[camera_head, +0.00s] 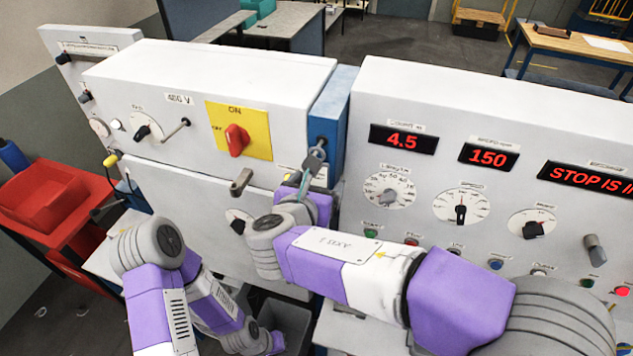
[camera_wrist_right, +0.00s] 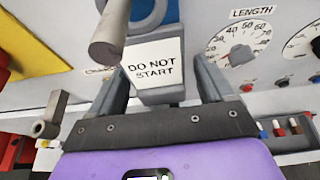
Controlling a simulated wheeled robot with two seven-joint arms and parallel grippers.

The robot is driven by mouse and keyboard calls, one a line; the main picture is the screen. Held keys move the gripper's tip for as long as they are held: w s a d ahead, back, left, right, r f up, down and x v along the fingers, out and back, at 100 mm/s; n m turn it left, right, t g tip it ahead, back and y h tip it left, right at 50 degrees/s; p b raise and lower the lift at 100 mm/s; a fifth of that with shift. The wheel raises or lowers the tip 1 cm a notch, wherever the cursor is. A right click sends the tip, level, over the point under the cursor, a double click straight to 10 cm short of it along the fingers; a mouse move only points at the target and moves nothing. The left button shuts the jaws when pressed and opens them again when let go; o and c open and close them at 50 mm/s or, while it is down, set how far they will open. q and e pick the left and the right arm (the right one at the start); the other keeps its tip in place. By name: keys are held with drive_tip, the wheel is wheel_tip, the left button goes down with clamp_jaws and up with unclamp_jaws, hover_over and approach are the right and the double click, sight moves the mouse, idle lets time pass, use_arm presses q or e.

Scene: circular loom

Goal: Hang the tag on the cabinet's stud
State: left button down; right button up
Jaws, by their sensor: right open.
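The tag (camera_wrist_right: 155,62) is a pale plate reading "DO NOT START" on a grey body, with a rounded loop above it. In the head view its grey upper part (camera_head: 313,160) is in front of the blue cabinet (camera_head: 332,112). A grey cylindrical peg (camera_wrist_right: 109,35), seemingly the stud, sticks out by the loop; I cannot tell whether it passes through. My right gripper (camera_wrist_right: 160,85) is open, with its fingers on either side of the tag and gaps showing. In the head view, it (camera_head: 305,187) is below the tag's loop, partly hidden by my wrist.
A white panel with a red switch (camera_head: 237,138) and a grey crank handle (camera_head: 241,182) is left of the blue cabinet. A panel with dials (camera_head: 389,190) and red displays (camera_head: 403,139) is to the right.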

drive_tip(key=shift+c, duration=0.2)
drive_tip(key=c, duration=1.1)
drive_tip(key=shift+c, duration=0.2)
drive_tip(key=shift+s+a+r, duration=0.1)
drive_tip(key=shift+s, duration=0.15)
drive_tip(key=shift+s+a+r+p, duration=0.1)
drive_tip(key=shift+s+p, duration=0.2)
drive_tip(key=s, duration=0.1)
drive_tip(key=s+a, duration=0.1)
drive_tip(key=s, duration=0.1)
drive_tip(key=s+p, duration=0.1)
drive_tip(key=shift+s+a+r, duration=0.3)
drive_tip(key=shift+s, duration=0.1)
